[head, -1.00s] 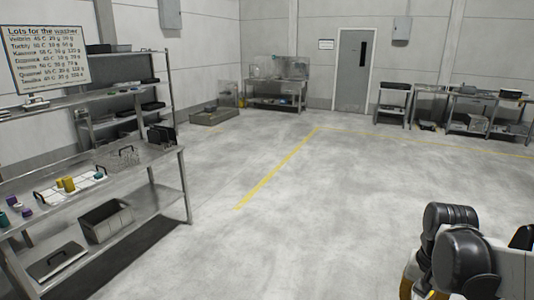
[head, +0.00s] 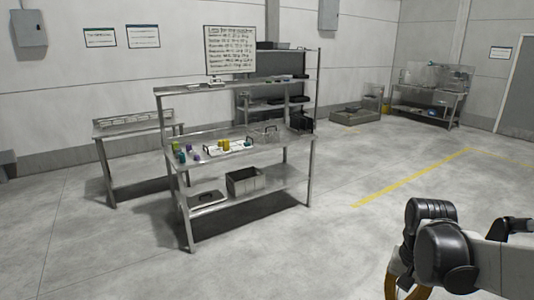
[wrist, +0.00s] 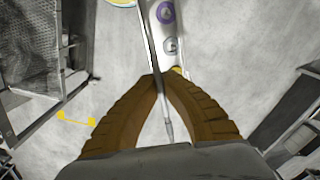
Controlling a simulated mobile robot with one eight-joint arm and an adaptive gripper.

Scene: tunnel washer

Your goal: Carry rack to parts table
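In the head view a pale rack (head: 238,149) with dark handles and yellow pieces stands on the upper top of a steel bench (head: 213,163). A wire basket (head: 265,137) stands right of it, and small purple, teal and green pieces (head: 185,155) lie left of it. My gripper is mostly cut off at the lower right of the head view, far from the bench. In the wrist view my gripper (wrist: 158,79) has its brown fingers together at the tips. A thin grey bar (wrist: 167,120) lines up with the tips; whether they grip it is unclear.
A grey bin (head: 245,182) sits on the bench's lower shelf. A second steel table (head: 112,131) stands behind to the left. Shelving with dark trays (head: 278,103) stands behind the bench. Open floor with a yellow line (head: 410,179) lies to the right.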

